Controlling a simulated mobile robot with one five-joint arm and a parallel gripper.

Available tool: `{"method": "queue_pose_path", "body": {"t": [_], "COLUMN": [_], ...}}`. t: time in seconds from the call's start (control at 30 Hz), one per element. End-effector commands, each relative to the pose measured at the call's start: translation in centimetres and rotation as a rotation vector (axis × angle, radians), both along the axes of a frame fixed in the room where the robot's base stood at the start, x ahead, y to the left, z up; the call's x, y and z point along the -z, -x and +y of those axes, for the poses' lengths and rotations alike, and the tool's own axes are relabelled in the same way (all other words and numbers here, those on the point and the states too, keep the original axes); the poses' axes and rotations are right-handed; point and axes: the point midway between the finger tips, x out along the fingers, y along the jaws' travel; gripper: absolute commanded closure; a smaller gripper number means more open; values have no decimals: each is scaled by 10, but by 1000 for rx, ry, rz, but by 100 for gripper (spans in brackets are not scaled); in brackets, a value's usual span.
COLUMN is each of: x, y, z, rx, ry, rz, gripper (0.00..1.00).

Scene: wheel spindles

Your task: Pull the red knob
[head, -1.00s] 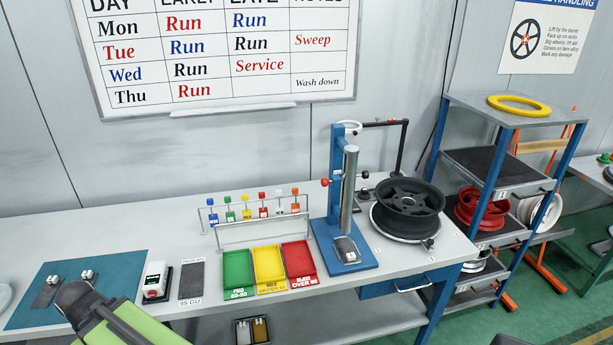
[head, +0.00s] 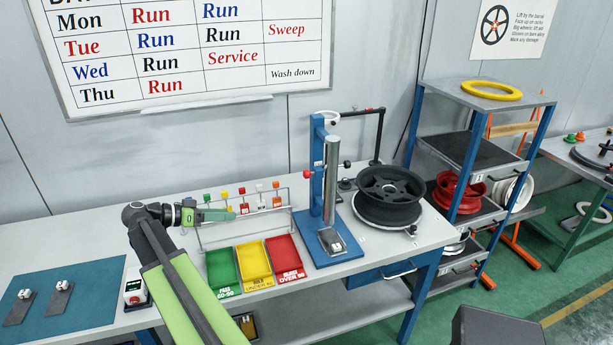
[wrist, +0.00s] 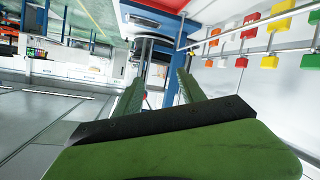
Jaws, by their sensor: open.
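A red ball knob (head: 307,174) sticks out from the left side of the blue upright stand (head: 317,190), which has a silver cylinder on its right. My gripper (head: 232,213) is to the left of the stand, in front of the rack of colored tags, pointing right toward the knob and apart from it. In the wrist view, my gripper's two green fingers (wrist: 157,85) are spread with nothing held between them. The blue stand (wrist: 174,45) shows tilted beyond them. I cannot make out the knob clearly in that view.
The rack of colored tags (head: 258,200) is close behind my gripper. Green (head: 222,270), yellow (head: 254,268) and red (head: 284,262) trays lie in front.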

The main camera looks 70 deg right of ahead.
Motion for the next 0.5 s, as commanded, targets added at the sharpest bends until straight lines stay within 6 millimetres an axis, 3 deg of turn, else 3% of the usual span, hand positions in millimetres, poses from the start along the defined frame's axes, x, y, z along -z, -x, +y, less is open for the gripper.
{"method": "queue_pose_path", "body": {"t": [0.03, 0.13, 0.27, 0.5], "x": [-21, -58, -78, -80], "y": [18, 48, 64, 77], "z": [-32, -65, -78, -86], "rx": [95, 211, 258, 262], "ry": [149, 400, 540, 550], "rz": [-16, -41, -53, -54], "gripper": [53, 53, 53, 53]}}
